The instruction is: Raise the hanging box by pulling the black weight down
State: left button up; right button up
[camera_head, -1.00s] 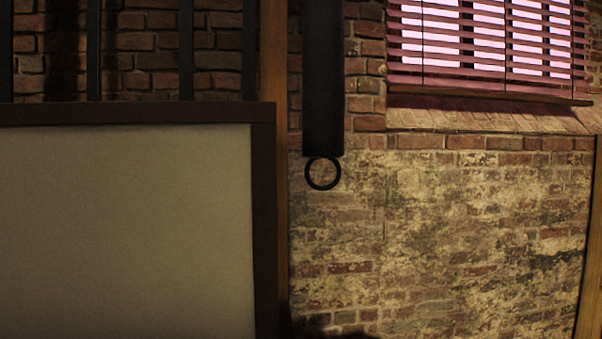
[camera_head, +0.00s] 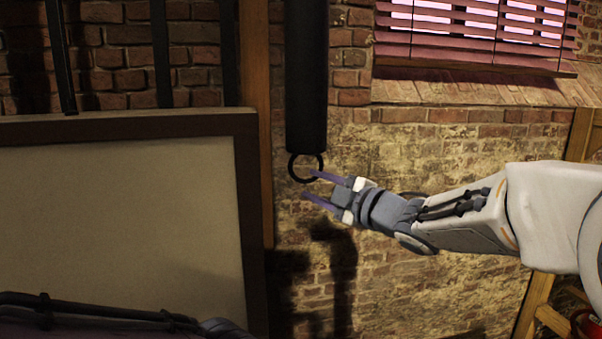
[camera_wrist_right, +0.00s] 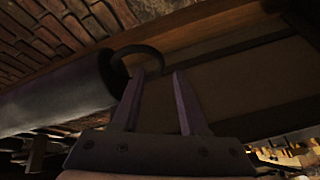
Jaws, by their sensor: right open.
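The black weight (camera_head: 306,75) is a long dark cylinder hanging upright, with a black ring (camera_head: 305,167) at its lower end. My right gripper (camera_head: 309,184) comes in from the right, open, with its upper fingertip at the ring's lower edge. In the right wrist view the weight (camera_wrist_right: 60,97) lies at left, and the ring (camera_wrist_right: 142,52) is close to the left finger of the gripper (camera_wrist_right: 159,73). I cannot tell whether they touch. No box is clearly identifiable. My left gripper is not in view.
A large cream panel (camera_head: 120,220) with a dark frame stands left of the weight, beside a wooden post (camera_head: 256,120). Dark vertical bars (camera_head: 161,55) rise above it. A brick wall (camera_head: 420,150) is behind. A red object (camera_head: 588,325) is at lower right.

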aim_at(302, 181)
jog(key=p+x, duration=0.1)
jog(key=x, duration=0.4)
jog(key=shift+w+a+p, duration=0.15)
jog(key=shift+w+p, duration=0.05)
jog(key=shift+p, duration=0.15)
grip_shut()
dwell(1.1)
